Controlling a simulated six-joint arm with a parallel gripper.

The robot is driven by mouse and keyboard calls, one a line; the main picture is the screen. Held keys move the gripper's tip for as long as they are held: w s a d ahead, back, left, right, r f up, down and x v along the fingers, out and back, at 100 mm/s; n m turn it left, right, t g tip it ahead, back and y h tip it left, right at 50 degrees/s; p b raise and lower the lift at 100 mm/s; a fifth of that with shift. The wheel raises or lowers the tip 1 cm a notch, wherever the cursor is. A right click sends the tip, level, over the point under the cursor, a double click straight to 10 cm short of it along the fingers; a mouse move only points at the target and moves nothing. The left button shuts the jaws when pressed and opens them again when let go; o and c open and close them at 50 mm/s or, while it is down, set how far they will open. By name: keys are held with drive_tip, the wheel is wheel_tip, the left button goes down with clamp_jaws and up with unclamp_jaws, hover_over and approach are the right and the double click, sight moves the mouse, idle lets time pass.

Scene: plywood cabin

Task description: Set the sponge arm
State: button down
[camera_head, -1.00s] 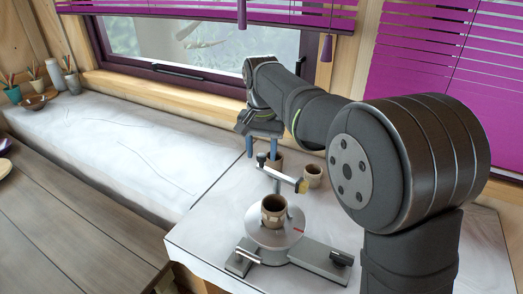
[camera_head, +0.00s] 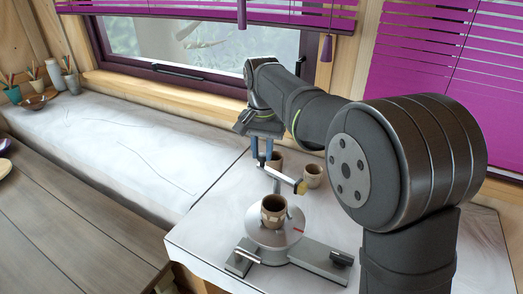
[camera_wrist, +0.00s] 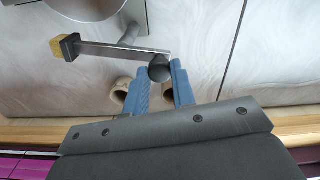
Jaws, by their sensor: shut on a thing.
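The sponge arm is a metal bar (camera_head: 281,173) on a post, with a yellow sponge (camera_head: 300,187) at its near end and a dark knob at its far end. The sponge is beside and above the brown pot (camera_head: 273,209) on the wheel (camera_head: 255,232). My gripper (camera_head: 262,151) points down with its blue fingers shut on the knob. The wrist view shows the dark knob (camera_wrist: 159,70) between the fingertips, and the yellow sponge (camera_wrist: 57,48) at the bar's other end. In the head view the fingers mostly hide the knob.
Two more brown cups stand close behind the bar, one by the fingers (camera_head: 276,164) and one to the right (camera_head: 313,176). The window sill (camera_head: 180,88) is behind.

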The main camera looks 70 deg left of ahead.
drive_tip(key=shift+w+a+m, duration=0.15)
drive_tip(key=shift+w+m, duration=0.45)
drive_tip(key=shift+m, duration=0.85)
drive_tip(key=shift+w+a+m, duration=0.1)
drive_tip(key=shift+w+m, duration=0.55)
drive_tip(key=shift+m, duration=0.75)
drive_tip(key=shift+w+a+m, duration=0.15)
drive_tip(key=shift+w+m, duration=0.45)
drive_tip(key=shift+m, duration=0.85)
drive_tip(key=c, duration=1.2)
unclamp_jaws()
drive_tip(key=shift+r, duration=0.1)
wheel_tip(320, 180, up, 17)
drive_tip(key=shift+r, duration=0.15)
wheel_tip(320, 180, down, 18)
drive_tip(key=shift+r, duration=0.25)
